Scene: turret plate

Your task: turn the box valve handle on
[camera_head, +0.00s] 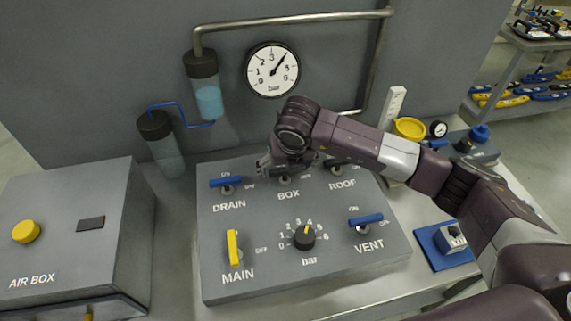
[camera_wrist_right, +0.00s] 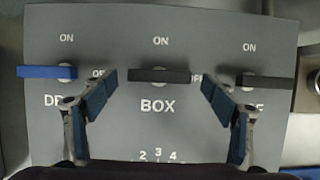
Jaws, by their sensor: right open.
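The box valve handle (camera_wrist_right: 160,75) is a black bar lying crosswise above the BOX label in the right wrist view. ON is printed above it and OFF to its right. In the head view the BOX label (camera_head: 289,196) shows, but my right arm mostly covers the handle. My right gripper (camera_head: 272,163) is over the top middle of the valve panel (camera_head: 330,264). In the wrist view its blue-padded fingers (camera_wrist_right: 159,83) are open, one at each side of the handle, with visible gaps. Any contact cannot be told. My left gripper is not in view.
A blue DRAIN handle (camera_head: 226,182) is left of the box valve, and a black ROOF handle (camera_wrist_right: 258,80) is right. Below are a yellow MAIN handle (camera_head: 233,247), a bar knob (camera_head: 304,237) and a blue VENT handle (camera_head: 366,220). A gauge (camera_head: 271,70) hangs behind.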

